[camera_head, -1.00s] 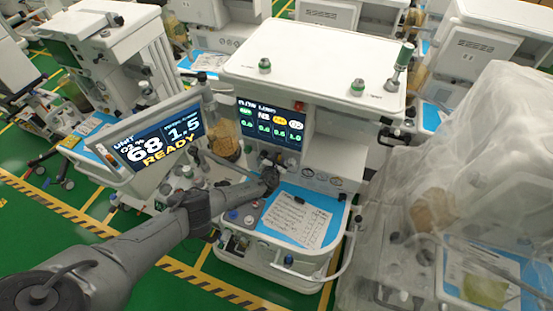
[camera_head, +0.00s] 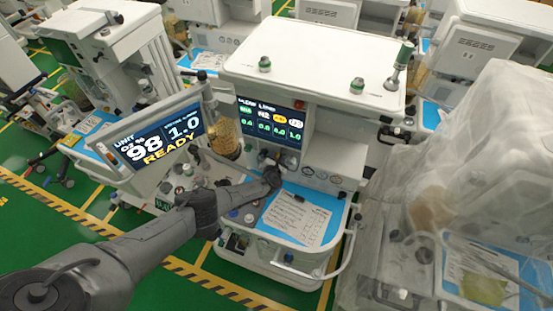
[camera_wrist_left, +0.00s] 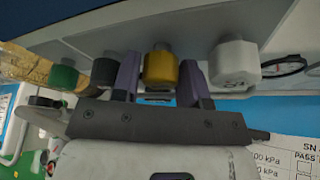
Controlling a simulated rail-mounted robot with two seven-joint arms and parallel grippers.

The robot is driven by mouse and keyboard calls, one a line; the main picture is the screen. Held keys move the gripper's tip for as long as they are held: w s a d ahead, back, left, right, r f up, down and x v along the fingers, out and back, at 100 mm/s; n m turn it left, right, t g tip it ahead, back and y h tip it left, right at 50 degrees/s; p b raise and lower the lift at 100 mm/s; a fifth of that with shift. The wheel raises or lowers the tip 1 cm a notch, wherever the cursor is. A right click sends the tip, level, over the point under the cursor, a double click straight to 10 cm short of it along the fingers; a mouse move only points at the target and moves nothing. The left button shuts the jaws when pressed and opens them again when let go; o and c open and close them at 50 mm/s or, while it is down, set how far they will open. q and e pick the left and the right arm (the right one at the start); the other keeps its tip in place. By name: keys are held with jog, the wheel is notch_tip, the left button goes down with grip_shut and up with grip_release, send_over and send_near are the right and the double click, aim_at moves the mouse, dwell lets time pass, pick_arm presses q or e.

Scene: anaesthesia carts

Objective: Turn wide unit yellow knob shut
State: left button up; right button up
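The yellow knob (camera_wrist_left: 160,69) sticks out below the panel of the central cart, in a row with a green knob (camera_wrist_left: 63,78), a dark grey knob (camera_wrist_left: 104,72) and a white knob (camera_wrist_left: 234,66). My left gripper (camera_wrist_left: 160,80) has one purple finger on each side of the yellow knob, close against it. In the head view this gripper (camera_head: 271,173) reaches under the flow screen (camera_head: 270,121) and hides the yellow knob. My right gripper is out of view.
A blue work surface (camera_head: 325,206) with a printed sheet (camera_head: 297,218) lies right of the gripper. A cart under a clear plastic cover (camera_head: 440,165) stands at the right. Other carts stand behind, and green floor (camera_head: 40,250) is open at the left.

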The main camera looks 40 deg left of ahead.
pick_arm(q)
jog(key=shift+o, duration=0.2)
jog(key=p+v, duration=0.6)
jog(key=v, duration=0.7)
jog(key=shift+s, duration=0.35)
jog(key=shift+d+r, duration=0.1)
jog(key=shift+d, duration=0.05)
